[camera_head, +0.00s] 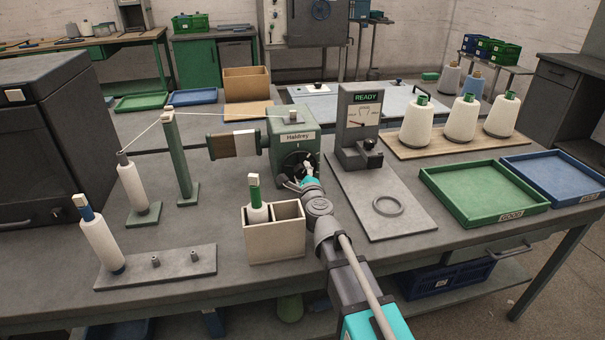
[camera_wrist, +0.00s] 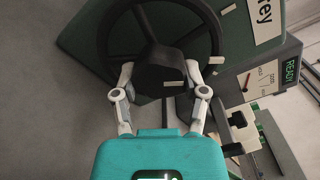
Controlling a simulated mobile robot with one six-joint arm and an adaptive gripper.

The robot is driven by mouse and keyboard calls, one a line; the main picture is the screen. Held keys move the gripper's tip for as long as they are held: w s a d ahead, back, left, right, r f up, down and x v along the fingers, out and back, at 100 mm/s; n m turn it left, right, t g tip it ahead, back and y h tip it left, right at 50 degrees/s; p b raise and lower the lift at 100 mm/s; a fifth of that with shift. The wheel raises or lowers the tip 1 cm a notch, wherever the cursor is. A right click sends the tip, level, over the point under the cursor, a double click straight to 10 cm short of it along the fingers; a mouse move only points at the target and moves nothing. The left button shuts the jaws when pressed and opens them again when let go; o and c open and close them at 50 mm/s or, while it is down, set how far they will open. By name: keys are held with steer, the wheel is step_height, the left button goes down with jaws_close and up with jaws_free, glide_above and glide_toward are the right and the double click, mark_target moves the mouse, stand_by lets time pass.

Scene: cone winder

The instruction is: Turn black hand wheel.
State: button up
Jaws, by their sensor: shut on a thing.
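The black hand wheel (camera_head: 296,161) is on the front of the green winder (camera_head: 300,137) labelled Heldrey, partly hidden by my gripper in the head view. In the wrist view the wheel (camera_wrist: 101,48) shows its dark rim, spokes and a blocky central hub. My gripper (camera_head: 293,180) is at the wheel. In the wrist view my gripper (camera_wrist: 160,73) has one finger on each side of the hub, shut on it. A small pale mark lies on the hub's front.
A divided box (camera_head: 275,240) with a green-topped bobbin stands just left of my arm. A gauge stand (camera_head: 359,130) reading READY is right of the winder, with a ring (camera_head: 388,206) on its plate. Green (camera_head: 480,207) and blue trays lie further right. A thread runs left from the winder.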

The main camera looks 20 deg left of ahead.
steer(key=n, duration=0.6)
steer(key=shift+w+r, duration=0.15)
steer(key=shift+r, duration=0.05)
stand_by(0.4)
steer(key=o, duration=1.2)
steer(key=shift+c, duration=0.2)
